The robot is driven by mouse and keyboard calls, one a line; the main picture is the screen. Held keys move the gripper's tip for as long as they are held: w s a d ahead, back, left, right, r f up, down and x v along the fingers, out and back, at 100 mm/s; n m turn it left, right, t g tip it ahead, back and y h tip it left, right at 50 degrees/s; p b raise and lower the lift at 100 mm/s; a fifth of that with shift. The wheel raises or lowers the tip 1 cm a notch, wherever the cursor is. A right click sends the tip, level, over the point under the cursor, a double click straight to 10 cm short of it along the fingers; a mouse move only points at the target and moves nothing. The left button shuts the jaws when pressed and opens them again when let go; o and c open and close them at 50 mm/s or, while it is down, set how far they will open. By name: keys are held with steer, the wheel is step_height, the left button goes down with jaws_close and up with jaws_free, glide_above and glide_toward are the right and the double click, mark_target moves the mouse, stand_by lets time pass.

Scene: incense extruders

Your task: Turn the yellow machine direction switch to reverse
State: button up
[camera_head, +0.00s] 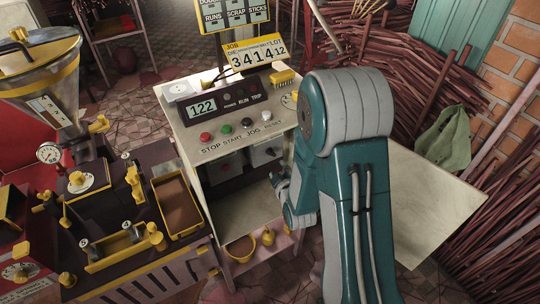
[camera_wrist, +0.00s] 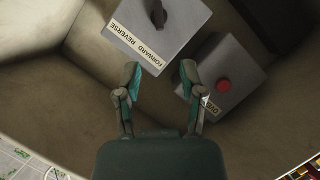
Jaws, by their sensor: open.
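The direction switch is a dark knob (camera_wrist: 158,14) on a grey box, with a white FORWARD REVERSE label (camera_wrist: 138,47) along its edge. In the wrist view it lies at the top, beyond my fingertips. My gripper (camera_wrist: 160,72) is open and empty, with its fingers spread below the label and apart from the knob. In the head view the switch box (camera_head: 262,153) sits inside the console under its sloped panel, and my gripper is mostly hidden by my arm. The yellow machine (camera_head: 40,82) with its hopper and gauge stands at the left.
A second grey box with a red button (camera_wrist: 224,86) is close to the right finger. The console panel (camera_head: 232,122) overhangs the opening, which has side walls and a shelf (camera_head: 243,208). A pale board (camera_head: 415,205) and stick bundles are at the right.

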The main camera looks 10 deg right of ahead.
mark_target(271, 155)
steer(key=x, duration=1)
steer(key=shift+d+f, duration=0.2)
steer(key=shift+f, duration=0.15)
steer(key=shift+w+d, duration=0.15)
steer(key=shift+w, duration=0.25)
jaws_close()
